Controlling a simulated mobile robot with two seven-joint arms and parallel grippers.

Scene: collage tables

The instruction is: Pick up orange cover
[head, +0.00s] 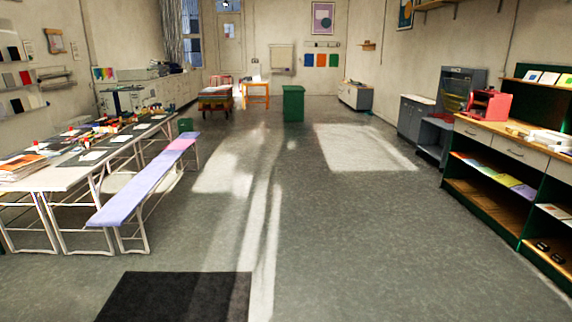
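An orange sheet or cover (22,160) lies on top of a stack of papers at the near left end of the long collage table (62,178). It is small in the head view, and I cannot tell whether it is a loose cover or part of the stack. Another orange flat piece (320,60) hangs on the far wall between a blue and a green one. Neither of my grippers shows in the head view.
A purple bench (140,192) stands along the table's right side. A dark mat (175,297) lies on the floor in front. A wooden-topped shelf unit (510,150) lines the right. A green bin (293,104) stands far back. The middle floor is clear.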

